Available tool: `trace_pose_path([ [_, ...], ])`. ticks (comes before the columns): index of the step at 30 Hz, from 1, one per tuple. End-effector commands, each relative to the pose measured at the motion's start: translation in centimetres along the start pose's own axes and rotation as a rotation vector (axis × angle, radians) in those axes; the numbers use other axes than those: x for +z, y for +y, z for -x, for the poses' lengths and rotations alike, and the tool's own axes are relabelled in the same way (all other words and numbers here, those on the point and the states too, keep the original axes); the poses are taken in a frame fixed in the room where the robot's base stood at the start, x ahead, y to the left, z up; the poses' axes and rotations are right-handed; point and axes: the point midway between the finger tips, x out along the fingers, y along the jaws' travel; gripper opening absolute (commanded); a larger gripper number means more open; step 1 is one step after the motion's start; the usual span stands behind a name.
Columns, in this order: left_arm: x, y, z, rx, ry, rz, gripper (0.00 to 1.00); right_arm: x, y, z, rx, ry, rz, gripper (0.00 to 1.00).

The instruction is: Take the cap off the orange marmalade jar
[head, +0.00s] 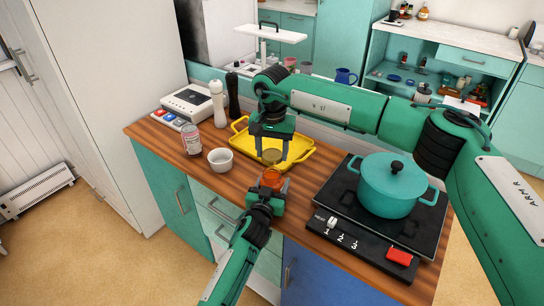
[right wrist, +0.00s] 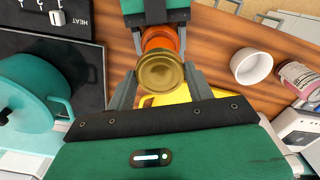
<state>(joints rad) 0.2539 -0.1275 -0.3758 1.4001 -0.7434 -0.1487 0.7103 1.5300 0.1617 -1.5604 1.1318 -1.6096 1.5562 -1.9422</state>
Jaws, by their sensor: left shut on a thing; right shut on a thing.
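In the right wrist view the round cap (right wrist: 166,74) sits between the right fingertips and covers part of the orange jar (right wrist: 160,38). I cannot tell for sure whether the cap and jar still touch.
A yellow tray (head: 302,154) lies behind. A teal pot (head: 390,185) sits on the black hob (head: 345,205) at right. Wooden counter (head: 235,183) shows between bowl and jar.

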Motion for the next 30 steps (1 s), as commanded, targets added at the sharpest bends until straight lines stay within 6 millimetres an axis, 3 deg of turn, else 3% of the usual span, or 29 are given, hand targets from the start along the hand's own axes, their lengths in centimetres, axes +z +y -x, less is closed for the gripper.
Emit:
trace_pose_path([
  [4,0.1,0.0,0.0,0.000,-0.002,0.000,0.00,0.0,0.0,0.0,0.000,0.000,0.000,0.26],
  [5,0.1,0.0,0.0,0.000,-0.002,0.000,0.65,0.0,0.0,0.0,0.000,0.000,0.000,0.26],
  [9,0.1,0.0,0.0,0.000,-0.001,0.000,0.88,0.0,0.0,0.0,0.000,0.000,0.000,0.26],
  [20,0.1,0.0,0.5,0.000,-0.001,0.000,0.88,0.0,0.0,0.0,0.000,0.000,0.000,0.26],
  [23,0.1,0.0,1.5,-0.001,-0.001,0.000,0.88,0.0,0.0,0.0,0.000,0.000,0.000,0.26],
  [30,0.2,0.0,6.1,0.000,-0.002,0.000,0.88,0.0,0.0,0.0,0.000,0.000,0.000,0.26],
])
